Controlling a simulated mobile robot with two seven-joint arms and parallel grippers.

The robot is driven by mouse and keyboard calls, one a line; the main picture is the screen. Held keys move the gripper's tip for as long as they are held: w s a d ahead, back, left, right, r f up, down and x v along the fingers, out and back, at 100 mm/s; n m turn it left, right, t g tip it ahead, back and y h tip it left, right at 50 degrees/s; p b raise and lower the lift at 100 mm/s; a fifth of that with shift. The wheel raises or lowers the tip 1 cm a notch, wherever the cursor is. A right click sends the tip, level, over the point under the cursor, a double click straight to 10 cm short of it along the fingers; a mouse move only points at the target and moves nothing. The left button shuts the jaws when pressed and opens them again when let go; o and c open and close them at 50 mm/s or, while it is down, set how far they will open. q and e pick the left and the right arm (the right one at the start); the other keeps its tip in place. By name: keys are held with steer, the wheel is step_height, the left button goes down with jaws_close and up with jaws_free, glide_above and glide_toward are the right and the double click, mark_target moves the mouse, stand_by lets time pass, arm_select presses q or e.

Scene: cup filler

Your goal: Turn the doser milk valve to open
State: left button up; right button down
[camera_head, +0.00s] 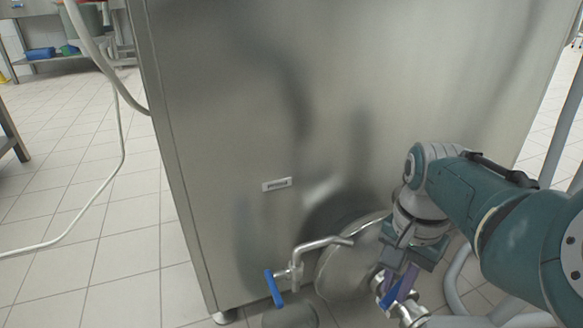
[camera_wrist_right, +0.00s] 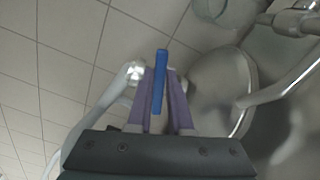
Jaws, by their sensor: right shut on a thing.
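The blue handle (camera_head: 391,297) of a metal valve (camera_head: 411,313) shows at the lower right of the head view, in front of the steel machine (camera_head: 330,100). My right gripper (camera_head: 398,284) is at this handle, with its purple fingers around it. In the right wrist view the blue handle (camera_wrist_right: 160,80) stands upright between the two purple fingers (camera_wrist_right: 160,98), which are shut on it. The gripper hides part of the valve in the head view. My left gripper is not in view.
A second valve with a blue handle (camera_head: 273,287) and a bent metal spout (camera_head: 322,243) sits to the left. A round steel cover (camera_head: 341,268) lies between the two valves. Grey pipes (camera_head: 456,275) run beside my right arm. Tiled floor at left is mostly clear, with a white hose (camera_head: 122,150).

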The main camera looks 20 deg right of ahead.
steer(key=s+d+n+p, duration=0.1)
steer(key=n, duration=0.2)
steer(key=s+d+n+p, duration=0.1)
steer(key=n+p, duration=0.1)
steer(key=n, duration=0.2)
steer(key=s+d+n+p, duration=0.1)
steer(key=n, duration=0.2)
steer(key=shift+s+d+n, duration=0.25)
steer(key=shift+d+n, duration=0.05)
steer(key=shift+n, duration=0.1)
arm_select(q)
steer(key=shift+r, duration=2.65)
arm_select(e)
steer(key=shift+s+d+n, duration=0.1)
steer(key=shift+d+n, duration=0.2)
steer(key=shift+n, duration=0.45)
steer(key=shift+d+n, duration=0.3)
steer(key=shift+n, duration=0.45)
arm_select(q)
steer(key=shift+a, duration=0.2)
arm_select(e)
steer(key=c, duration=0.8)
jaws_free()
